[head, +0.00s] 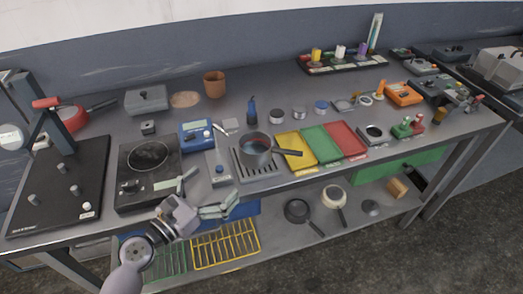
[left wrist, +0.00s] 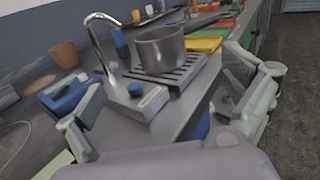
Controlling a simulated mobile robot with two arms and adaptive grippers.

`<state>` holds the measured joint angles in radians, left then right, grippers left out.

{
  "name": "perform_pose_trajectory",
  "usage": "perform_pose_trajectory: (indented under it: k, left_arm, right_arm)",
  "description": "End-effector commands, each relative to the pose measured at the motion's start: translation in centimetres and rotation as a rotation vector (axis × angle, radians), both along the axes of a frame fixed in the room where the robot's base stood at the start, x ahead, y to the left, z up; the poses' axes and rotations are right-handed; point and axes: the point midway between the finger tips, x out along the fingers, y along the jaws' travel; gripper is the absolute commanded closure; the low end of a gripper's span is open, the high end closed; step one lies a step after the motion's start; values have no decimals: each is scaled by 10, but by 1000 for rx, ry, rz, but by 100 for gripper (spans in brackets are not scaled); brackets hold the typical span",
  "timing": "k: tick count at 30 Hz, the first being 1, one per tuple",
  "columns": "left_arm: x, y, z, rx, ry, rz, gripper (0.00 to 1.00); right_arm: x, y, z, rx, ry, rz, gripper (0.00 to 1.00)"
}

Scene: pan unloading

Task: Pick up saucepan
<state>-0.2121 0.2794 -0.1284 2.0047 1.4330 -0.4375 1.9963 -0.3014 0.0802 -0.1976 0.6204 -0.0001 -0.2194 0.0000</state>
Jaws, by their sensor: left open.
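The saucepan (head: 256,149) is a grey metal pan standing upright on a slotted grate (head: 243,172) near the table's front edge. Its dark handle points right, over the yellow tray. In the left wrist view the saucepan (left wrist: 160,48) stands on the grate (left wrist: 182,76), beyond my fingers. My left gripper (head: 212,198) is open and empty, at the table's front edge, left of and nearer than the saucepan. Its two fingers also frame the left wrist view (left wrist: 165,105), apart from the pan. The right gripper is not in view.
A small tap unit (head: 218,168) stands just left of the saucepan. A hotplate (head: 148,158) is further left. Yellow (head: 297,149), green (head: 321,144) and red (head: 346,138) trays lie to the right. A blue scale-like device (head: 198,136) and a brown pot (head: 214,84) stand behind.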

Motion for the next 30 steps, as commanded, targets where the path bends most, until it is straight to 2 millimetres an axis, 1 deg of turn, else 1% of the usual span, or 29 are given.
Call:
perform_pose_trajectory:
  k: [1,3,10,13,19,24,27,30]
  left_arm:
    - [11,-7,5,-3,-3,1,1]
    - [23,-16,5,-2,-4,1,1]
    - [60,-44,3,2,-3,0,1]
    - [70,-51,1,2,-2,0,1]
    - [80,-58,2,4,-3,0,1]
    - [102,-71,6,5,-4,-1,1]
    - [113,-79,4,4,-2,-1,1]
    - [118,-83,4,5,-2,-1,1]
  right_arm:
    - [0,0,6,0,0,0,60]
    - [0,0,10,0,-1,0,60]
    - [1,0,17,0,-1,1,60]
    - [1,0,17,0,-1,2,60]
    - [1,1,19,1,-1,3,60]
    - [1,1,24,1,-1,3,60]
    - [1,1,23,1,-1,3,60]
    - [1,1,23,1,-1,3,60]
